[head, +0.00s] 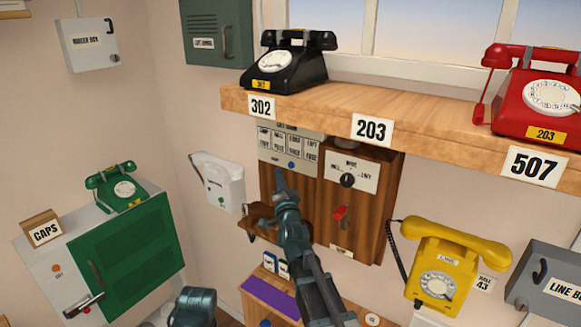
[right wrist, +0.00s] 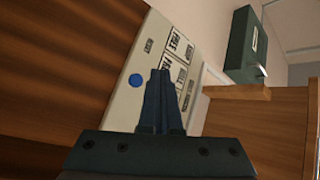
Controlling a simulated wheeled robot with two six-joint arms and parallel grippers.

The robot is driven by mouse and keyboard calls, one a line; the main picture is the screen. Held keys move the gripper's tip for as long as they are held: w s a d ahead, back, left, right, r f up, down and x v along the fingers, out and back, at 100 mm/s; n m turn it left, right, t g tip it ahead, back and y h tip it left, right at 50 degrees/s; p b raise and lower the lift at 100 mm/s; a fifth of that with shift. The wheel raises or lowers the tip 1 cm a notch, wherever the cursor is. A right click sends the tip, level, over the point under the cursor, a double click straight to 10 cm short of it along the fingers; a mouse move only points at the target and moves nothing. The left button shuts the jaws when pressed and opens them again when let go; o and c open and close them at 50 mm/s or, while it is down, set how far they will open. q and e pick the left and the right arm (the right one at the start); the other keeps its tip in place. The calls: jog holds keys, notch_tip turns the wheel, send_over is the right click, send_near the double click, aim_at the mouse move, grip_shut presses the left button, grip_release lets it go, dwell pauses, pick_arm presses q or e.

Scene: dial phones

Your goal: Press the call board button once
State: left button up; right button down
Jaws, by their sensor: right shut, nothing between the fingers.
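The call board (head: 291,146) is a pale panel with rows of labelled plates on a dark wooden wall box, below the shelf. Its round blue button (head: 291,165) is at the panel's lower edge. In the right wrist view the blue button (right wrist: 136,80) shows uncovered, just left of my fingertips, and the pale panel (right wrist: 150,48) runs behind them. My right gripper (head: 280,176) is shut and empty, its tips just below and left of the button. The fingers also show in the right wrist view (right wrist: 160,78). I cannot tell whether they touch the panel. My left gripper is not in view.
A wooden shelf (head: 430,112) with a black phone (head: 290,65) and a red phone (head: 540,92) juts out above the board. A box with a dark knob and red switch (head: 341,212) adjoins it on the right. A white wall box (head: 218,182) hangs left.

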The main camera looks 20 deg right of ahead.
jog(key=shift+s+a, duration=0.5)
jog(key=shift+a, duration=0.1)
dwell(0.3)
jog(key=s+a+f+n+g+y, duration=0.3)
jog(key=s+a+f+n+g, duration=0.2)
jog(key=a+f, duration=0.35)
jog(key=s+a+f+n+g+y, duration=0.3)
jog(key=s+a+f+n+g, duration=0.2)
jog(key=a+f, duration=0.4)
jog(key=s+f+n+g+h, duration=0.2)
jog(key=s+f+n+g, duration=0.1)
jog(key=s, duration=0.9)
jog(key=s+d+f+n+g+h, duration=0.1)
jog(key=s+f+n+g, duration=0.3)
jog(key=s, duration=0.8)
notch_tip(320, 180, down, 2)
jog(key=g+h, duration=0.1)
jog(key=g, duration=0.2)
jog(key=shift+d+f+g+h, duration=0.2)
jog(key=shift+d+g+h, duration=0.1)
jog(key=shift+g, duration=0.1)
jog(key=shift+d, duration=0.1)
